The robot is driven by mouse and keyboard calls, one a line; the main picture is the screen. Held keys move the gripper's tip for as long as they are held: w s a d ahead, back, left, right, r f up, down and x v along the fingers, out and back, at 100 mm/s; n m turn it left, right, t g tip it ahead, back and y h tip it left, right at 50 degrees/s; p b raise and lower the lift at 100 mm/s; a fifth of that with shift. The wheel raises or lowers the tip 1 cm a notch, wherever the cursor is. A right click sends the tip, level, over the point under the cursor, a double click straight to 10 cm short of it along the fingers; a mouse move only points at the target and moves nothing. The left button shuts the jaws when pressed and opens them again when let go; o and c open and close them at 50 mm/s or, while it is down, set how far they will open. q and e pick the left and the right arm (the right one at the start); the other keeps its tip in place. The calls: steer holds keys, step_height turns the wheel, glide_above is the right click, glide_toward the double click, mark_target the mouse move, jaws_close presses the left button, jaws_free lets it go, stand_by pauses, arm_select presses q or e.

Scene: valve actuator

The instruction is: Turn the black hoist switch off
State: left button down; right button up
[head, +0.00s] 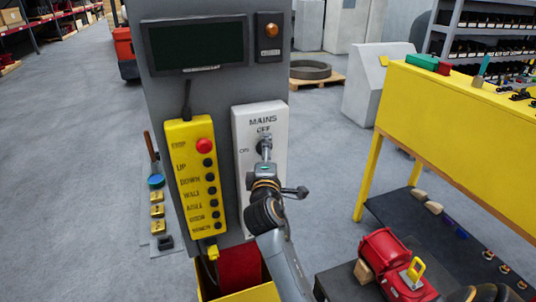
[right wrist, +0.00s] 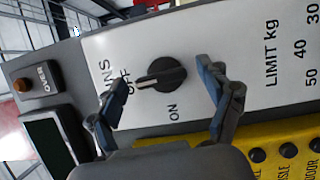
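The black hoist switch (right wrist: 162,74) is a round knob with a pale pointer bar on a white MAINS panel (head: 244,190). In the right wrist view the bar points left, toward the printed OFF; ON is printed below the knob there. My right gripper (head: 265,152) is in front of the knob. In the right wrist view its two fingers (right wrist: 160,84) stand apart, one on each side of the knob, with visible gaps. The knob is mostly hidden behind the gripper in the head view. My left gripper is not in view.
A yellow button pendant (head: 196,175) with a red button hangs left of the panel. A dark screen (head: 197,44) and an amber lamp box (head: 271,36) sit above. A yellow bin (head: 240,292) is below. A yellow workbench (head: 440,105) stands at right.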

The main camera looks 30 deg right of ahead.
steer(key=v, duration=0.7)
steer(key=shift+s+a, duration=0.2)
steer(key=shift+f, duration=0.1)
stand_by(0.3)
